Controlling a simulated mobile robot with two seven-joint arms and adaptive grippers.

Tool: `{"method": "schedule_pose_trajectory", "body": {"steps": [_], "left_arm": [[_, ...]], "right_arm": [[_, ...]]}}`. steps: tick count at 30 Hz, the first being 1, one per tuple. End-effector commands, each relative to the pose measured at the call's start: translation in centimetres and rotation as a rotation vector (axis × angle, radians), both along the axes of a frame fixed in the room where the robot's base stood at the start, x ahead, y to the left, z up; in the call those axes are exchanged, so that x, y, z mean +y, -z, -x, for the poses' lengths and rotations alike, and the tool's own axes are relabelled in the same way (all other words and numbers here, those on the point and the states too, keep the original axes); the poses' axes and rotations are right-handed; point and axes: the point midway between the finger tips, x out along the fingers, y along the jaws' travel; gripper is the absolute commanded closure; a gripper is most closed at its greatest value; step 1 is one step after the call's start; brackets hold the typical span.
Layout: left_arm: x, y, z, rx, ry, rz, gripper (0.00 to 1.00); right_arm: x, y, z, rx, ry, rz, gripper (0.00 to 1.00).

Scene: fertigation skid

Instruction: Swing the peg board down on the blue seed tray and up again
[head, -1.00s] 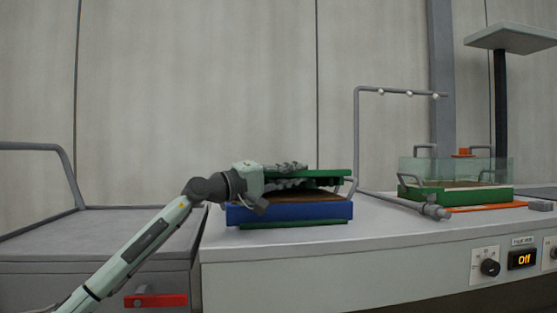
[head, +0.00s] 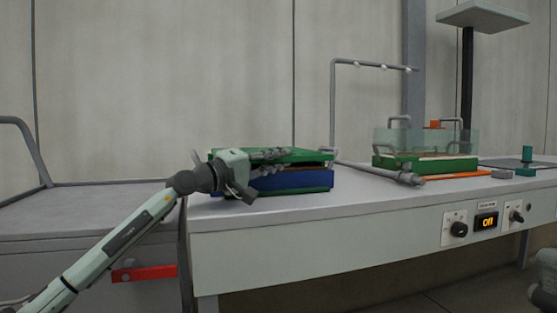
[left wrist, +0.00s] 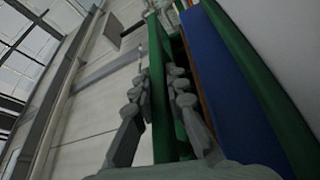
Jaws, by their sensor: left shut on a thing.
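The green peg board (head: 296,154) lies low over the blue seed tray (head: 315,181), nearly level, with a thin dark and brown gap showing at the right. I cannot tell whether its pegs touch the soil. My left gripper (head: 275,162) is at the near edge of the board, shut on it. In the left wrist view the fingers (left wrist: 157,100) stand on either side of the green board (left wrist: 158,60), and the blue tray (left wrist: 218,75) is to its right. The gripper hides the tray's left part.
A green tray (head: 428,164) with a clear guard stands right on the bench (head: 300,228). A grey pipe frame (head: 333,105) rises behind, and a grey rod end (head: 408,178) lies before the green tray. A panel shows Off (head: 487,221).

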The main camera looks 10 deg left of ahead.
Motion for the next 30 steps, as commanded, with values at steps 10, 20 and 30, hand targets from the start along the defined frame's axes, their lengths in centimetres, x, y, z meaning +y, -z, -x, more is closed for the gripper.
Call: {"method": "schedule_pose_trajectory", "body": {"steps": [10,20,30], "left_arm": [[-0.6,1.1,0.1,0.018,0.012,-0.01,0.66],[0.2,0.9,0.6,0.013,0.006,-0.008,0.66],[4.1,1.9,5.9,0.017,0.005,-0.012,0.66]], "right_arm": [[0.0,0.1,0.0,-0.001,0.0,0.0,0.69],[0.1,0.3,0.0,0.009,-0.003,0.0,0.69],[0.0,0.2,0.0,0.006,-0.001,-0.001,0.69]]}}
